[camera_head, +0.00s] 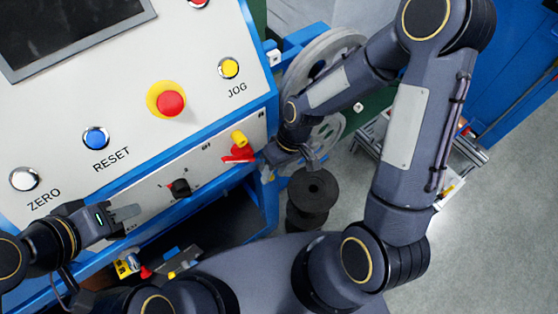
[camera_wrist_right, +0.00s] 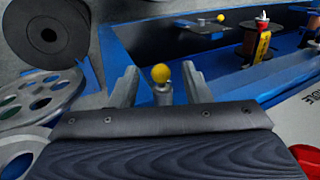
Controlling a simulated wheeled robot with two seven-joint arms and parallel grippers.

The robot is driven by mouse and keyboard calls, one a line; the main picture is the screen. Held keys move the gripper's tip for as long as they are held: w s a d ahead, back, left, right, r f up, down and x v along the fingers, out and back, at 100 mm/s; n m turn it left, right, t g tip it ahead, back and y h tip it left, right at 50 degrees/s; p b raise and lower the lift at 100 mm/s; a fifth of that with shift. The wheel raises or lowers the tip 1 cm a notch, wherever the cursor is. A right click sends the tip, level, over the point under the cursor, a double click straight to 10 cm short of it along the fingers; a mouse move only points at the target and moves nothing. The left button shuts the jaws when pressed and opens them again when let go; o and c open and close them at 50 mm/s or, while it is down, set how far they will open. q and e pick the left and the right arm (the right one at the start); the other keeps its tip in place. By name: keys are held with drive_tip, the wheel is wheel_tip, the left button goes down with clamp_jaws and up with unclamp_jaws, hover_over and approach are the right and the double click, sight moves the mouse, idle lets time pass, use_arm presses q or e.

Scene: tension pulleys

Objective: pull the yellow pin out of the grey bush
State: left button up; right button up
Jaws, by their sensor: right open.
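The yellow pin (camera_wrist_right: 161,75) shows its round head in the right wrist view, between the two fingers of my right gripper (camera_wrist_right: 160,88). The grey bush (camera_wrist_right: 164,95) is just below the head, and its lower part is hidden by my gripper body. The fingers are open, one on each side of the pin, with gaps visible on both sides. In the head view my right gripper (camera_head: 270,162) is at the right edge of the panel and hides most of this spot. My left gripper (camera_head: 125,213) is in front of the lower panel, with its finger gap unclear.
The panel has a red stop button (camera_head: 171,103), a red lever (camera_head: 240,154) and a black knob (camera_head: 180,188). Grey pulleys (camera_head: 325,135) stand behind my right arm. A black spool (camera_head: 313,188) is nearby. Another yellow ball (camera_wrist_right: 220,18) is farther along the blue frame.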

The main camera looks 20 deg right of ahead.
drive_tip(key=shift+a+f, duration=0.1)
drive_tip(key=shift+f, duration=0.1)
clamp_jaws()
drive_tip(key=shift+s+d+b, duration=0.2)
drive_tip(key=shift+s+d, duration=0.15)
drive_tip(key=shift+s, duration=0.55)
drive_tip(key=shift+s+d+b, duration=0.15)
drive_tip(key=shift+s+d, duration=0.2)
drive_tip(key=shift+s, duration=0.55)
idle(0.7)
drive_tip(key=shift+s, duration=0.3)
